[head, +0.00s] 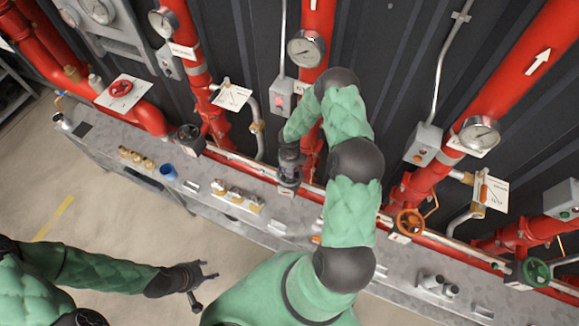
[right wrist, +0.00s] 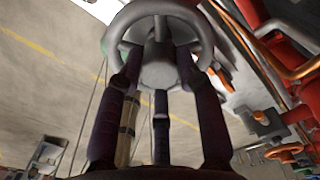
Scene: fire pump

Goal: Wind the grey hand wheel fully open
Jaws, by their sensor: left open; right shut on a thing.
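The grey hand wheel (right wrist: 158,14) fills the top of the right wrist view, with its rim, spokes and hub showing. My right gripper (right wrist: 158,76) has its dark fingers on the wheel's near side, closed against it. In the head view, my right gripper (head: 289,172) points down at the middle red pipe, above the bench edge. It hides the grey wheel there, so I cannot read how far the wheel is turned. My left gripper (head: 206,288) is open and empty, over the floor in front of the bench and apart from everything.
The metal bench (head: 330,228) holds brass fittings (head: 137,158) and a blue cup (head: 168,172). Other wheels are red (head: 121,88), black (head: 189,133), orange (head: 409,222) and green (head: 536,272). Red pipes with gauges (head: 306,48) stand behind. Floor at left is clear.

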